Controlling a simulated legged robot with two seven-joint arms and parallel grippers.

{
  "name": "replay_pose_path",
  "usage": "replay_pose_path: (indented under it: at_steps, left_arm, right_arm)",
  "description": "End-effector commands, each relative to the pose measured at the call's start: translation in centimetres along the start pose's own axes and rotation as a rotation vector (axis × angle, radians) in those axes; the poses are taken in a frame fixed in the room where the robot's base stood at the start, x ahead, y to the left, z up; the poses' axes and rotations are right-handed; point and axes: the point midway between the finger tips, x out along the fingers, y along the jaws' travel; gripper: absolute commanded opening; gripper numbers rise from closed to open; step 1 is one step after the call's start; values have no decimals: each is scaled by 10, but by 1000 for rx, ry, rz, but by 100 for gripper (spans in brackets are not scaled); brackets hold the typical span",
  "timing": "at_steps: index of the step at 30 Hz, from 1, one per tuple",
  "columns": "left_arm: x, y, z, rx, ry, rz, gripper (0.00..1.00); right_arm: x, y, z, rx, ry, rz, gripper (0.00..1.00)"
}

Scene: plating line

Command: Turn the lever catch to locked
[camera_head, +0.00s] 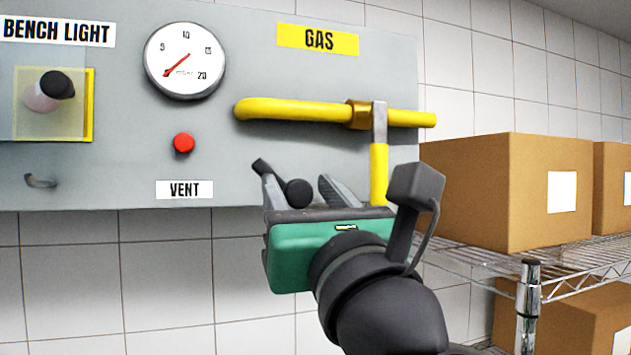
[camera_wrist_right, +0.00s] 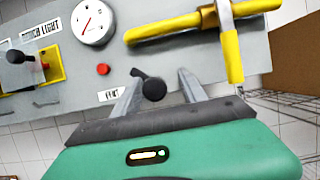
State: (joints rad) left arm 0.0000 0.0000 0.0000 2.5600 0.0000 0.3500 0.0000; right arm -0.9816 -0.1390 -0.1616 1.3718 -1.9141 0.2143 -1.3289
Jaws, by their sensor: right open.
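A small black lever with a round knob, which looks like the lever catch (camera_head: 298,193), is on the grey panel to the right of the VENT label. In the right wrist view the lever catch (camera_wrist_right: 153,89) runs from an upper-left end down to the knob at lower right. My right gripper (camera_head: 297,178) is open, with its fingers pointing at the panel. In the right wrist view the knob shows between the fingers of the gripper (camera_wrist_right: 161,77), nearer the left one. I cannot tell whether they touch. No locked marking is readable. My left gripper is not in view.
The yellow gas pipe (camera_head: 290,109) and its hanging yellow-ended handle (camera_head: 379,172) are above and right of my right gripper. A red button (camera_head: 184,143), gauge (camera_head: 185,61) and covered switch (camera_head: 57,85) are at left. Cardboard boxes (camera_head: 480,190) stand on a wire shelf at right.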

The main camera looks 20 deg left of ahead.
Motion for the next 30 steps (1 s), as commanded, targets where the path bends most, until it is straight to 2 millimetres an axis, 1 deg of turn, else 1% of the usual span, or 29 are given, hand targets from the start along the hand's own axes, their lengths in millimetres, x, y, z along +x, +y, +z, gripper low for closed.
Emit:
replay_pose_path:
  at_steps: [5, 16, 17, 25, 30]
  left_arm:
    - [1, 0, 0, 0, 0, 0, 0]
    - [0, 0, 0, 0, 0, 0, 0]
    - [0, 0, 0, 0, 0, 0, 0]
    - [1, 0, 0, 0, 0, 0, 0]
    - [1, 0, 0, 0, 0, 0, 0]
  right_arm:
    - [2, 5, -2, -1, 1, 1, 50]
    - [5, 5, -4, -1, 3, 2, 1]
    - [5, 5, -4, -1, 3, 2, 0]
    - [5, 4, -5, 9, 4, -4, 0]
    - [5, 4, -6, 54, 5, -23, 0]
